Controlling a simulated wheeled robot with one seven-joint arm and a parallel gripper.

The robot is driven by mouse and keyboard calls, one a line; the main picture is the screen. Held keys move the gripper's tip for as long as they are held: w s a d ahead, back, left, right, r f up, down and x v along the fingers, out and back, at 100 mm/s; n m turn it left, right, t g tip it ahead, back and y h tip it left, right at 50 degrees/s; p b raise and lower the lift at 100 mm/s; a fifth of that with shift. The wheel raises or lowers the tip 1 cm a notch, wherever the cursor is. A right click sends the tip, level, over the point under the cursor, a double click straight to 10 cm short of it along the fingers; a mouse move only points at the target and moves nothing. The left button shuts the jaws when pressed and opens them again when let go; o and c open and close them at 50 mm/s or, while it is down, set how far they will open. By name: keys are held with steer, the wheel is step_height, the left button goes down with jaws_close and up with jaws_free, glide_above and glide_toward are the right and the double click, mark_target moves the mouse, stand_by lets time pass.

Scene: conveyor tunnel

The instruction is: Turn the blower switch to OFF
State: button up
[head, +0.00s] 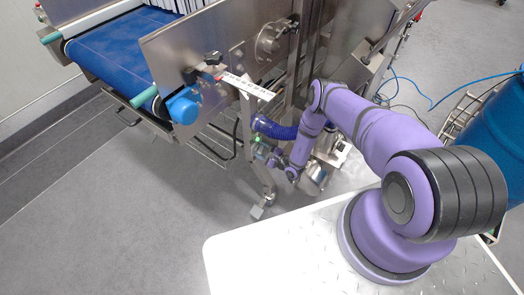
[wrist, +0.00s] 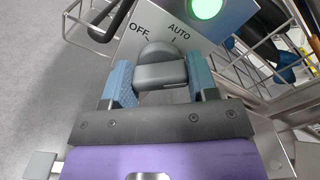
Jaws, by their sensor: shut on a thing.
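The blower switch (wrist: 160,52) is a dark grey knob on a metal plate (wrist: 213,22). It is upper centre in the wrist view, below the printed labels OFF and AUTO. My gripper (wrist: 160,77) has a blue-padded finger on each side of the knob and is shut on it. I cannot clearly tell which label the knob points at. In the head view my gripper (head: 272,160) is low beside the machine's frame; the switch is too small and covered to make out there.
A green lamp (wrist: 207,6) glows on the plate above AUTO. A blue hose (head: 275,128) and metal legs stand close to my gripper. The conveyor with a blue belt (head: 125,45) is at upper left, and a blue barrel (head: 497,130) is at right. Grey floor lies clear at lower left.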

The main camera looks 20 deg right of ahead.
steer(key=n, duration=0.5)
steer(key=shift+n, duration=0.3)
steer(key=n, duration=1)
steer(key=shift+n, duration=0.4)
steer(key=n, duration=0.5)
steer(key=shift+s, duration=0.1)
steer(key=o, duration=0.9)
steer(key=v, duration=1)
steer(key=shift+s+d, duration=0.25)
steer(key=shift+s, duration=0.05)
